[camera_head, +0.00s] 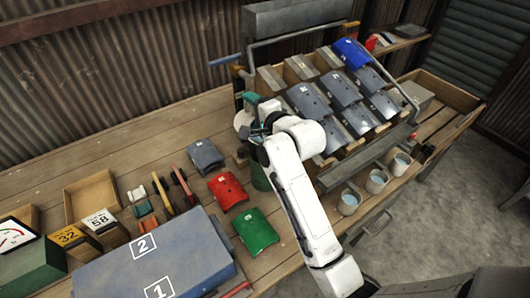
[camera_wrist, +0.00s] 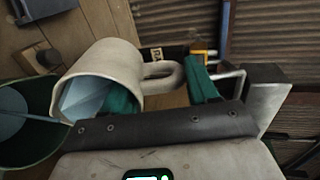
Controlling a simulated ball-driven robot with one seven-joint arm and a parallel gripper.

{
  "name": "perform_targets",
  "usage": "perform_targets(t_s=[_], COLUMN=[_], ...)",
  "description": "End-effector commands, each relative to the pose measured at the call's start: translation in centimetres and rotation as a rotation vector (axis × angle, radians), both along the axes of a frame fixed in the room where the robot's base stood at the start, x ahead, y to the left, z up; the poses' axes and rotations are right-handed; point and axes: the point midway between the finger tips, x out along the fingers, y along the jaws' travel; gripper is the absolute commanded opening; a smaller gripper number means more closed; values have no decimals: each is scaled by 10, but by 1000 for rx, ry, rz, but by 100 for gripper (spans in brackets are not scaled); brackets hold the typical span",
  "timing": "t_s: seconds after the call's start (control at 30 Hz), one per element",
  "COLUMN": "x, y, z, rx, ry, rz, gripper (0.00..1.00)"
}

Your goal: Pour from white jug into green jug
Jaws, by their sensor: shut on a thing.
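In the head view, the white jug (camera_head: 243,120) is partly hidden by my gripper (camera_head: 256,108), and the green jug (camera_head: 261,178) is mostly hidden behind my arm.
Grey, red (camera_head: 227,190) and green (camera_head: 255,231) curved panels lie on the bench left of my arm. A sloped rack (camera_head: 345,150) of panels stands to the right. Three cups of liquid (camera_head: 348,202) line the front edge. A large blue box (camera_head: 158,262) is front left.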

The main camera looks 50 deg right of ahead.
Motion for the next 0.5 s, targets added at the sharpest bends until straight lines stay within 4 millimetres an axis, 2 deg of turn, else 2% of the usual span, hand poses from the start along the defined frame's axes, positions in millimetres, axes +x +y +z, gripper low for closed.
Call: perform_targets(t_s=[0.5], x=[-1], y=[0], z=[-2], rx=[-5], ry=[-17], rz=[0], gripper=[8])
